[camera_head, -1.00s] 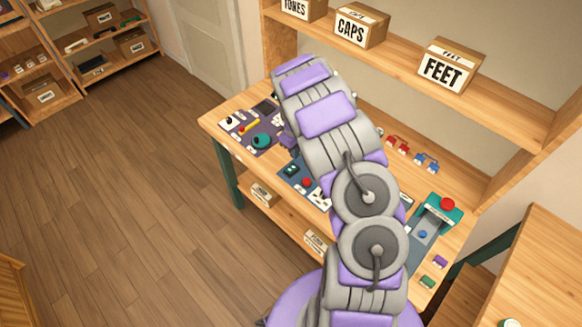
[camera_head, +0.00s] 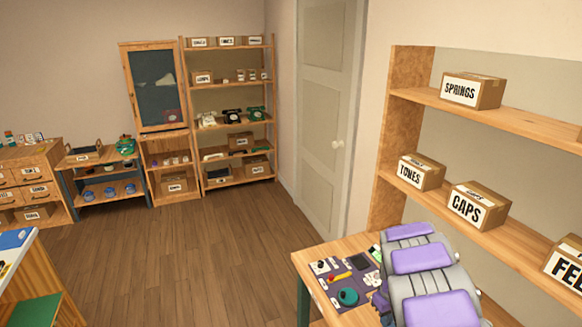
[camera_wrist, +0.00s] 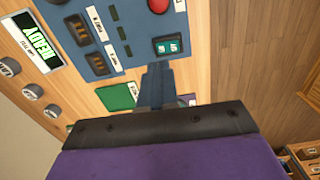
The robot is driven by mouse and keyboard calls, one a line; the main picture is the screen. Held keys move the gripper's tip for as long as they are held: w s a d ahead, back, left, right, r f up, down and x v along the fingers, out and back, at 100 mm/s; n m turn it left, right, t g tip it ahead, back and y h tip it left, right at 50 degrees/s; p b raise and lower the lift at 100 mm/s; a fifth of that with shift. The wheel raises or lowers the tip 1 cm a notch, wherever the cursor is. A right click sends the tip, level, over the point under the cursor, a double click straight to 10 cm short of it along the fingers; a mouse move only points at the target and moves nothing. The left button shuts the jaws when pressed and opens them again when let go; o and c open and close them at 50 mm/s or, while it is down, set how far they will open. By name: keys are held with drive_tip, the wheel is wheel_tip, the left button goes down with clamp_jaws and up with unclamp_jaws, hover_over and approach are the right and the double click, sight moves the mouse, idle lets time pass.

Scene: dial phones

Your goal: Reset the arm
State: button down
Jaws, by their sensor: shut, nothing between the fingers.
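My arm (camera_head: 435,275) is folded over the workbench at the lower right of the head view, with its purple and grey segments cut off by the bottom edge. In the wrist view, my gripper (camera_wrist: 156,84) shows as narrow blue-grey fingers beyond a dark bar. The fingers are shut and hold nothing.
The workbench (camera_head: 312,262) carries a mat with small parts and a teal piece (camera_head: 347,296). Shelves with boxes marked CAPS (camera_head: 467,207) and TONES (camera_head: 412,175) rise behind it. A door (camera_head: 322,110) and shelving with phones (camera_head: 230,116) stand farther back. The wooden floor (camera_head: 190,270) between is clear.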

drive_tip(key=s+a+r+m, duration=0.1)
drive_tip(key=s+a+r, duration=0.2)
drive_tip(key=s+r, duration=0.45)
drive_tip(key=s+a+r+m, duration=0.2)
drive_tip(key=s+a+r, duration=0.2)
drive_tip(key=s+r, duration=0.3)
drive_tip(key=s+a+r, duration=0.2)
drive_tip(key=s+a, duration=0.1)
drive_tip(key=s, duration=0.5)
drive_tip(key=s+a+r+g, duration=0.1)
drive_tip(key=s+a+r, duration=0.1)
drive_tip(key=s, duration=0.5)
drive_tip(key=s+a+r+b, duration=0.1)
drive_tip(key=s+a, duration=0.3)
drive_tip(key=s, duration=0.4)
drive_tip(key=shift+s+r+g, duration=0.3)
drive_tip(key=shift+s+r, duration=0.05)
drive_tip(key=shift+r, duration=0.4)
drive_tip(key=shift+a, duration=0.15)
